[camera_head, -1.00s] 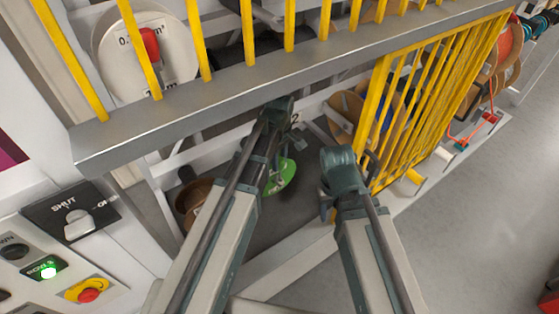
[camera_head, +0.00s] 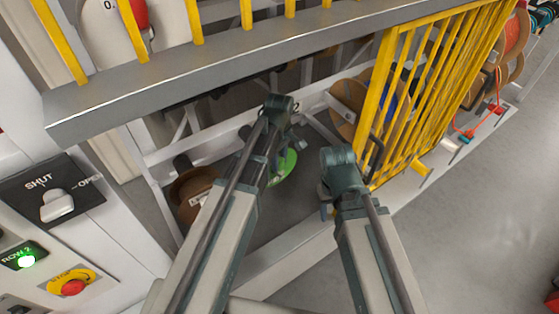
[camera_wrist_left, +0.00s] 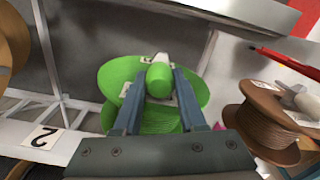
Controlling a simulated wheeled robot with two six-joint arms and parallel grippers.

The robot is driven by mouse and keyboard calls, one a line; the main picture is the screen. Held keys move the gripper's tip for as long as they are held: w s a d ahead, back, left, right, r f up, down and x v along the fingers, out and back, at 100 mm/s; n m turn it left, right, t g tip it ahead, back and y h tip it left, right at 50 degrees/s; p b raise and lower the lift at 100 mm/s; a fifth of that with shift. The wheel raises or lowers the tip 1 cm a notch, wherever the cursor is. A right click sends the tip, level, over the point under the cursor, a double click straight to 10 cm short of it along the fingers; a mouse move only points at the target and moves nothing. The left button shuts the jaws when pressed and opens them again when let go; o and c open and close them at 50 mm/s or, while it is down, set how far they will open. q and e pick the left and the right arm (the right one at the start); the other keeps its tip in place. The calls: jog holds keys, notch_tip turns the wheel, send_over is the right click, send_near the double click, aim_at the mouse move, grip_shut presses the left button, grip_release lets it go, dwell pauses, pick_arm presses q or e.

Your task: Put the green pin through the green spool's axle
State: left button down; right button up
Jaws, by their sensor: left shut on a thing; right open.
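My left gripper (camera_wrist_left: 160,98) is shut on a short green cylinder (camera_wrist_left: 159,80), which looks like the green pin's grip. Directly behind it in the left wrist view is the green spool (camera_wrist_left: 122,75), with its round flange and green windings. A pale axle end (camera_wrist_left: 160,58) shows just beyond the cylinder; whether the pin is in the axle I cannot tell. In the head view the green spool (camera_head: 286,166) is partly hidden by my left gripper (camera_head: 275,165). My right gripper (camera_head: 328,208) is open and empty, beside the yellow gate.
A brown reel (camera_wrist_left: 262,130) stands right of the green spool in the wrist view. A grey rail with yellow bars (camera_head: 230,62) crosses the back. A yellow gate (camera_head: 425,90) is close on the right. A control panel (camera_head: 50,195) is at left; open floor (camera_head: 480,200) lies right.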

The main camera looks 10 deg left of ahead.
pick_arm(q)
jog(key=shift+c, duration=2)
grip_release()
jog(key=shift+r, duration=0.1)
notch_tip(320, 180, up, 14)
jog(key=p, duration=1.4)
jog(key=shift+f, duration=0.2)
